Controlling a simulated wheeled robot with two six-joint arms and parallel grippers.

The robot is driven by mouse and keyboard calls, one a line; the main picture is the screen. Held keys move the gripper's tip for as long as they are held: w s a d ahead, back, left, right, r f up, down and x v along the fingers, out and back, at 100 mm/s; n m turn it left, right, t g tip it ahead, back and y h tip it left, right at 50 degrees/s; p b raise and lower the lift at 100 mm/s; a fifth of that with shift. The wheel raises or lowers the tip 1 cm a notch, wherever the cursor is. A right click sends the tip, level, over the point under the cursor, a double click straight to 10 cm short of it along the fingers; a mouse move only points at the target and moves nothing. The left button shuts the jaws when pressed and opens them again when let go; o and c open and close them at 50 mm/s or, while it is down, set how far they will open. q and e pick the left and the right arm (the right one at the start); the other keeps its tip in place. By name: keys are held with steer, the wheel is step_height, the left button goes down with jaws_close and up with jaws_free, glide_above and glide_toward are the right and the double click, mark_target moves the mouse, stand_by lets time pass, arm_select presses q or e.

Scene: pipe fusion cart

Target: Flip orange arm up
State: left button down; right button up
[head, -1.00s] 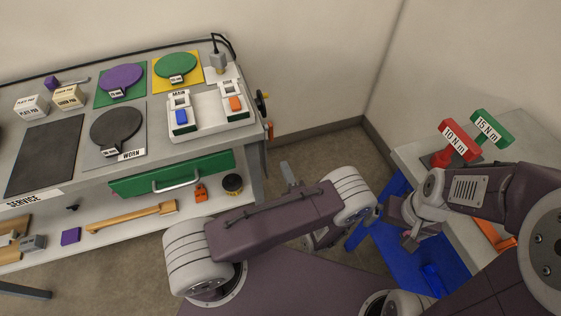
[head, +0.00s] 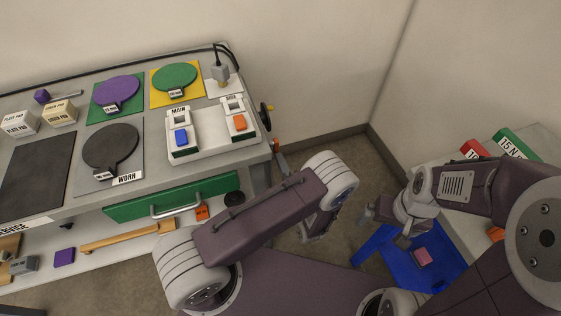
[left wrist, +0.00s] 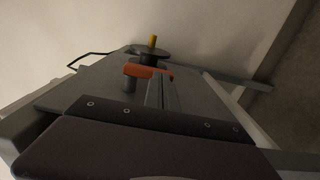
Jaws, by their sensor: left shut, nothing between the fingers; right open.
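The orange arm (head: 279,145) sits at the right end of the grey bench, below the dark handwheel with a yellow knob (head: 267,110). In the left wrist view the orange arm (left wrist: 146,70) lies sideways beside a grey post. My left gripper (left wrist: 160,92) is shut and empty, its fingertips at the orange arm; I cannot tell whether they touch it. In the head view my left forearm hides most of that gripper. My right gripper (head: 384,226) is open and empty above the blue stool (head: 375,246), far from the arm.
The bench top holds a white switch box (head: 210,130) with blue and orange rockers. A green drawer (head: 170,198) is below. At right, a side table carries red (head: 472,149) and green (head: 516,143) torque-labelled blocks. A pink block (head: 423,256) lies on the stool.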

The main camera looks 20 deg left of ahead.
arm_select(q)
steer(key=shift+w+a+f, duration=0.2)
steer(key=shift+w+f, duration=0.1)
stand_by(0.6)
steer(key=shift+w+a+f, duration=0.3)
steer(key=shift+w+a, duration=0.2)
steer(key=shift+w, duration=0.15)
steer(key=shift+w+a+f, duration=0.25)
steer(key=shift+w+a, duration=0.2)
steer(key=shift+w, duration=0.2)
arm_select(e)
steer(key=shift+w+a, duration=0.35)
steer(key=shift+w, duration=0.2)
arm_select(q)
steer(key=s+d+f+b, duration=0.3)
steer(key=s+d+f, duration=0.3)
steer(key=s+f, duration=0.2)
steer(key=shift+s+f, duration=0.35)
steer(key=shift+s, duration=0.15)
arm_select(e)
steer(key=f, duration=0.2)
steer(key=s+d+f, duration=0.1)
arm_select(q)
steer(key=shift+d, duration=0.1)
